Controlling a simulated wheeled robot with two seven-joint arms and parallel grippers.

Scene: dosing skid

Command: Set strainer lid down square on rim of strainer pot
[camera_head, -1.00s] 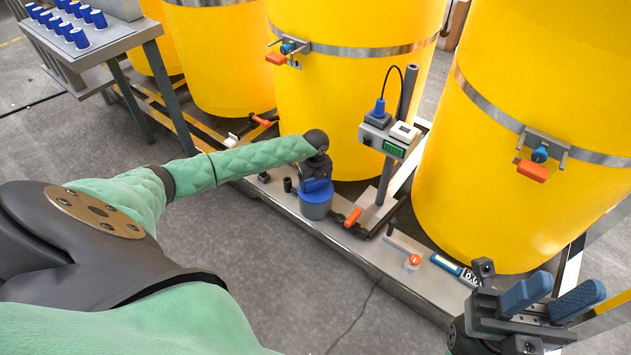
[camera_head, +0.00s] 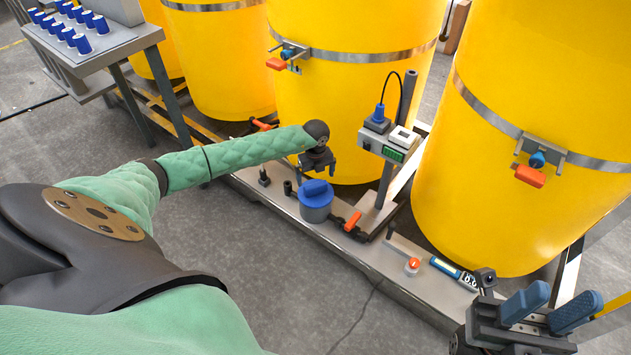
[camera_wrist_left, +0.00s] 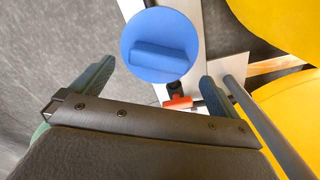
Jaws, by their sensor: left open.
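The blue round strainer lid (camera_head: 316,189) with its raised bar handle lies on top of the grey-blue strainer pot (camera_head: 316,210). It looks level in the head view; the fine fit at the rim is too small to tell. In the left wrist view the lid (camera_wrist_left: 160,42) shows as a full disc that hides the pot. My left gripper (camera_head: 319,168) is open and empty, above and behind the lid, clear of the handle. Its two fingers (camera_wrist_left: 155,88) stand wide apart in the wrist view. My right gripper (camera_head: 566,297) is open and empty at the lower right.
An orange-handled valve (camera_head: 352,221) is right beside the pot. A post with a meter box (camera_head: 385,143) stands behind it. Yellow drums (camera_head: 340,95) line the back of the skid. An orange-topped button (camera_head: 412,265) and a blue tool (camera_head: 446,267) lie further right.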

